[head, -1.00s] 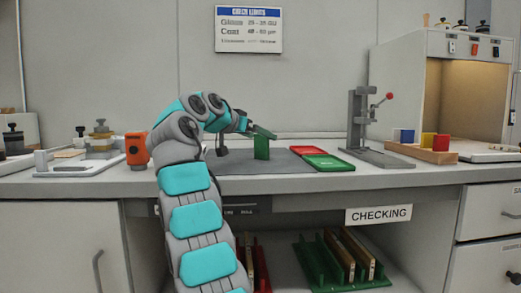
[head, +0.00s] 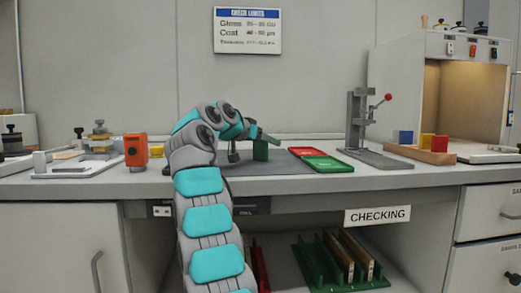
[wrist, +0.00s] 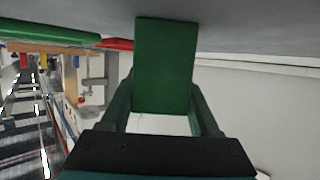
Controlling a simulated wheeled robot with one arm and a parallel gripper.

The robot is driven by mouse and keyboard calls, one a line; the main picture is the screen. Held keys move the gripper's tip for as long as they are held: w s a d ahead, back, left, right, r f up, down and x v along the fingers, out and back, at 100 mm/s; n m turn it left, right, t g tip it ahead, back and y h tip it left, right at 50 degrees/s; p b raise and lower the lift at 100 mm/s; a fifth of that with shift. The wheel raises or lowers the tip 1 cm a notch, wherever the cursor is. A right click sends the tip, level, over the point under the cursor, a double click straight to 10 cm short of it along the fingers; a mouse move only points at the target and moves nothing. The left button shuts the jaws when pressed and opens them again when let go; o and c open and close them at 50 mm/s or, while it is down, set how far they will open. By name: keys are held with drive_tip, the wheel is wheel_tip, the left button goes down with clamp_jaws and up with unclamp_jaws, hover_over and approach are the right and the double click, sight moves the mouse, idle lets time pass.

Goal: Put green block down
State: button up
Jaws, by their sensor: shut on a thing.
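The green block (head: 260,151) stands upright at the grey mat (head: 285,164) on the bench, left of the red and green trays. My gripper (head: 263,138) is shut on its upper part. In the wrist view the green block (wrist: 164,62) sits between the two dark green fingers of my gripper (wrist: 165,95). The block's far end is at or just above the grey surface; I cannot tell whether it touches. My arm hides part of the mat's left side.
A red tray (head: 300,152) and a green tray (head: 325,163) lie right of the block. A grey stand with a red knob (head: 360,125) and a wooden holder with coloured blocks (head: 420,152) stand further right. An orange device (head: 136,150) stands left.

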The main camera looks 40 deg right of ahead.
clamp_jaws()
